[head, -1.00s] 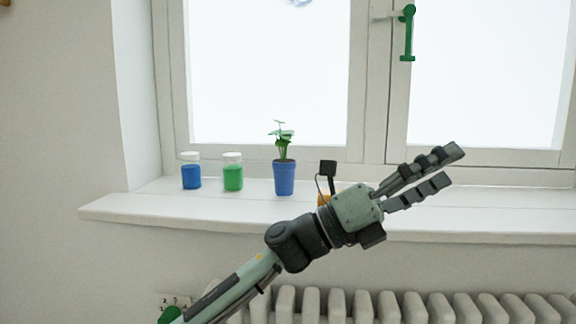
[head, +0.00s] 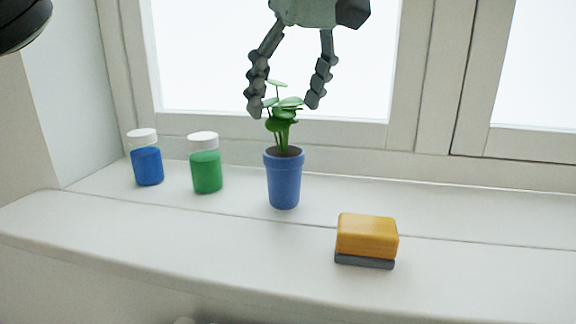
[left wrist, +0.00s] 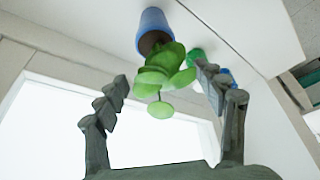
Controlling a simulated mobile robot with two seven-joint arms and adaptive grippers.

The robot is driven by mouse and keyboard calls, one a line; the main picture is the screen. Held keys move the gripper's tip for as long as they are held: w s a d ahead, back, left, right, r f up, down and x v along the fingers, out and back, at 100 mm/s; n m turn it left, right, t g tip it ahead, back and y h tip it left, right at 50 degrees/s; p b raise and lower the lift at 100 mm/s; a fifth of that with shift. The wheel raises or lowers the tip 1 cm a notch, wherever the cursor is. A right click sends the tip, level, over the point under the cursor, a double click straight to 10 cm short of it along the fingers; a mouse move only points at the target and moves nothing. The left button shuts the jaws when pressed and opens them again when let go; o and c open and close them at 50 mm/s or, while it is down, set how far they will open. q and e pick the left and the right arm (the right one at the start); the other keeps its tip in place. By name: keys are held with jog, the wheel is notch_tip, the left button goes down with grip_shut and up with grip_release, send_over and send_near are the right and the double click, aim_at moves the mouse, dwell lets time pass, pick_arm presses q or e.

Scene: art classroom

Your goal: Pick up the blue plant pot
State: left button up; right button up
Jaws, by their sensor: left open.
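The blue plant pot (head: 284,182) stands upright on the white windowsill, with a green plant (head: 284,116) growing from it. My left gripper (head: 284,112) points down from above, its fingers open on either side of the leaves and above the pot's rim. In the left wrist view the pot (left wrist: 153,24) lies beyond the fingertips, and the leaves (left wrist: 160,75) reach in between the open fingers (left wrist: 165,82). The fingers do not appear to touch the pot. My right gripper is not in view.
A jar of blue paint (head: 147,165) and a jar of green paint (head: 206,172) with white lids stand left of the pot. A yellow-orange block with a grey base (head: 367,240) lies front right. The window frame (head: 420,150) is close behind. The sill at right is clear.

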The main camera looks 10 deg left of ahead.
aim_at(278, 135)
pick_arm(q)
jog(key=x, duration=0.6)
jog(key=shift+w+a+f, duration=0.1)
jog(key=shift+w+f, duration=0.1)
jog(key=shift+f, duration=0.2)
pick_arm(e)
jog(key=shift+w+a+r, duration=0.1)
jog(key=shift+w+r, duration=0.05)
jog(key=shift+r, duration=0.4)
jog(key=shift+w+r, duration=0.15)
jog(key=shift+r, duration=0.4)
pick_arm(q)
grip_shut()
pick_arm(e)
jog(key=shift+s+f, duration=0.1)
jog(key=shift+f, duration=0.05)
